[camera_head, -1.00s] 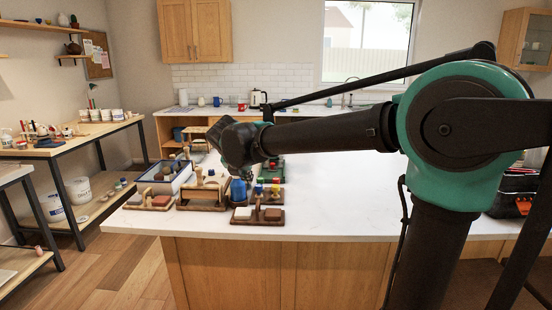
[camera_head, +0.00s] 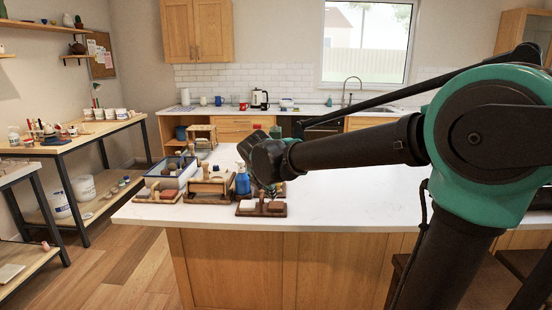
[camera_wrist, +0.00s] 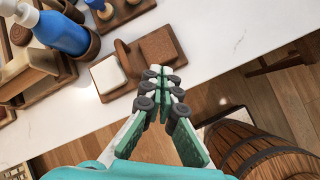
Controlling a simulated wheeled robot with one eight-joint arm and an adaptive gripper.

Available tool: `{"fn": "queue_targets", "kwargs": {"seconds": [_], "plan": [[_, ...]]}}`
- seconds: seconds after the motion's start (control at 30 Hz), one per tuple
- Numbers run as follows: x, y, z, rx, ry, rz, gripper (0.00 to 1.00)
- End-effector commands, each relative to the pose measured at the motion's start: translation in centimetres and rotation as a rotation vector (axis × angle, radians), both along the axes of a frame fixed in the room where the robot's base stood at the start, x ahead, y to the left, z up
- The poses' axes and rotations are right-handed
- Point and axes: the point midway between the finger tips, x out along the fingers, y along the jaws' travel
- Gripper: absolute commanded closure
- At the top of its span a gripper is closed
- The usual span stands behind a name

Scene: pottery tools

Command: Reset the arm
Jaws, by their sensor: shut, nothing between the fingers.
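My arm reaches in from the right in the head view, over the white island counter (camera_head: 340,200). My gripper shows in the wrist view (camera_wrist: 160,72) with its green fingers together and nothing between them. The fingertips lie over the counter's front edge in that view, beside a wooden holder (camera_wrist: 145,62) with a white block (camera_wrist: 108,74) and a brown block.
A blue bottle (camera_wrist: 60,32) stands near the holder; it also shows in the head view (camera_head: 242,181). A blue-rimmed tray (camera_head: 171,172) and a wooden toolbox (camera_head: 210,187) stand left of it. A wooden barrel (camera_wrist: 255,145) is below the counter. The counter's right part is clear.

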Motion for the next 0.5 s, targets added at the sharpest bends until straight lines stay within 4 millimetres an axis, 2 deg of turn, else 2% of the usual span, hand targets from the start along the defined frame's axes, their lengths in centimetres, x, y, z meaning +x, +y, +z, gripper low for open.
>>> {"fn": "queue_targets", "kwargs": {"seconds": [0.17,0.27,0.4,0.5], "plan": [[-2.0,-4.9,-3.2,0.183,0.005,-0.288,1.0],[-4.0,-8.4,-5.7,0.329,0.003,-0.525,1.0],[-7.8,-13.2,-9.7,0.561,-0.005,-0.922,1.0],[-10.9,-15.9,-12.4,0.721,-0.016,-1.208,1.0]]}}
